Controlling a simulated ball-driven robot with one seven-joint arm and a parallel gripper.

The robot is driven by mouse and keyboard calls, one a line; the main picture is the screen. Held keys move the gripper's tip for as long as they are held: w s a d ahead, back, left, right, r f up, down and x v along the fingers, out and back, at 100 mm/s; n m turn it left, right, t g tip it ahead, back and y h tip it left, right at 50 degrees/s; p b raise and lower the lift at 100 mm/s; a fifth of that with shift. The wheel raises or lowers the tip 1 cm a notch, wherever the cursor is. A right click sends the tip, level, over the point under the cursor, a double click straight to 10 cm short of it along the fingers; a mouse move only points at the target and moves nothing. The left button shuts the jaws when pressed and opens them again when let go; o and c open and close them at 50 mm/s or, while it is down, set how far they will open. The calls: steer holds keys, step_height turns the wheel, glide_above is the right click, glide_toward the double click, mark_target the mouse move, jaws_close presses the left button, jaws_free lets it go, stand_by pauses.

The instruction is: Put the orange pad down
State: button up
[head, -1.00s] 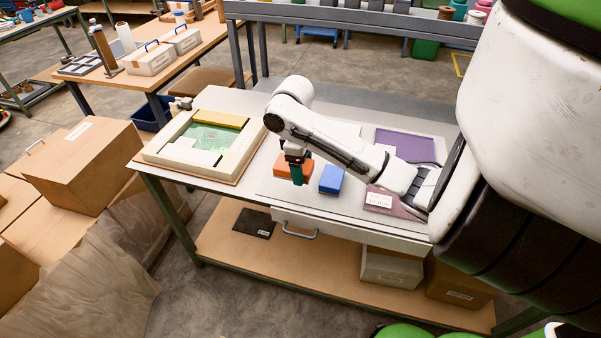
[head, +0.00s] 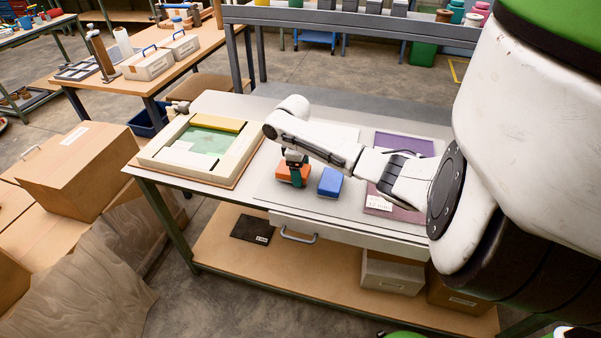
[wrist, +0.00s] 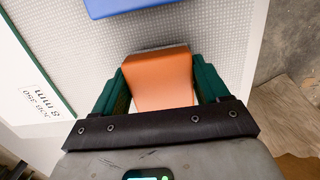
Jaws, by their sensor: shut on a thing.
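The orange pad (head: 286,171) is at the middle of the workbench in the head view, left of a blue pad (head: 330,182). My gripper (head: 296,180) is at the pad's right side there. In the wrist view the orange pad (wrist: 160,80) sits between the green fingers of my gripper (wrist: 161,88), which are shut on it. The blue pad also shows at the top of the wrist view (wrist: 120,5), apart from the orange one. Whether the orange pad touches the surface below is hard to tell.
A light frame with a green inner area (head: 150,152) stands on the bench's left. A purple sheet (head: 405,143) lies to the right, partly behind my arm. A textured light sheet (wrist: 75,50) lies under the pads. Cardboard boxes (head: 85,165) stand left of the bench.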

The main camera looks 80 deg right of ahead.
steer(key=shift+f, duration=0.55)
steer(key=shift+f, duration=0.15)
steer(key=o, duration=1.4)
